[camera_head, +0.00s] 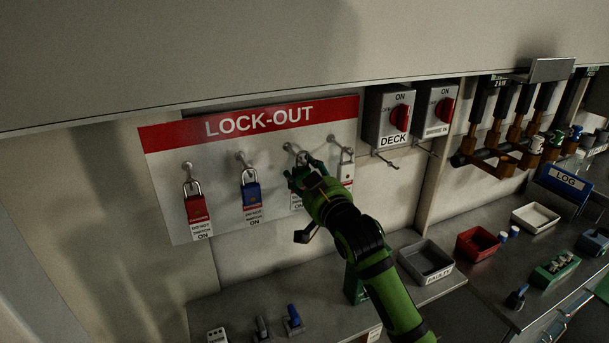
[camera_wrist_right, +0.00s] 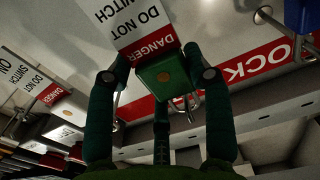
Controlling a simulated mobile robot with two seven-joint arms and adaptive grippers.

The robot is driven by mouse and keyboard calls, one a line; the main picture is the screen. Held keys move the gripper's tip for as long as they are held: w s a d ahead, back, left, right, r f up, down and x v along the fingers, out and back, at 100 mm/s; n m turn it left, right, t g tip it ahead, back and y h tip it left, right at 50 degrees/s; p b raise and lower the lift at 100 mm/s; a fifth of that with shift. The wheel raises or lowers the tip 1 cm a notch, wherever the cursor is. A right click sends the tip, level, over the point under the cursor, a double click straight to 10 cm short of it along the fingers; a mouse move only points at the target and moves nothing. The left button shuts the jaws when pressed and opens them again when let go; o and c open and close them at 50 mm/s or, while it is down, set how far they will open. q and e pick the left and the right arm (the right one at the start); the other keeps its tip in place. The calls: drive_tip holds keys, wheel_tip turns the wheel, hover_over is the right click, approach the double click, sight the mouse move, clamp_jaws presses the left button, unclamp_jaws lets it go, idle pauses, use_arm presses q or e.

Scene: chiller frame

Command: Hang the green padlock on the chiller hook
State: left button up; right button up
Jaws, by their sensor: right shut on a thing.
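The green padlock (camera_wrist_right: 164,76) is between the fingers of my right gripper (camera_wrist_right: 158,75) in the right wrist view, its white and red danger tag (camera_wrist_right: 146,27) beside it. In the head view my right gripper (camera_head: 301,174) is at the lock-out board, in front of the third peg from the left (camera_head: 289,147). It hides most of the padlock there. I cannot tell whether the shackle is still around that peg. Two bare hooks stick out below the switch boxes, a left one (camera_head: 388,162) and a right one (camera_head: 427,151); no chiller label is legible. My left gripper is out of view.
The lock-out board (camera_head: 230,130) also holds a red padlock (camera_head: 196,207), a blue padlock (camera_head: 251,195) and a white padlock (camera_head: 346,171), close right of my gripper. The switch boxes (camera_head: 388,117) are further right. Below stand a grey tray (camera_head: 427,273) and a red tray (camera_head: 477,258).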

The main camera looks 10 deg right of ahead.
drive_tip(key=s+d+p, duration=0.1)
drive_tip(key=s+p, duration=0.1)
drive_tip(key=s, duration=0.7)
drive_tip(key=s+d+p, duration=0.2)
drive_tip(key=s+p, duration=0.1)
drive_tip(key=s, duration=0.5)
drive_tip(key=shift+s+d+r+p, duration=0.25)
drive_tip(key=shift+s+p, duration=0.1)
drive_tip(key=shift+s, duration=0.05)
drive_tip(key=shift+f, duration=0.1)
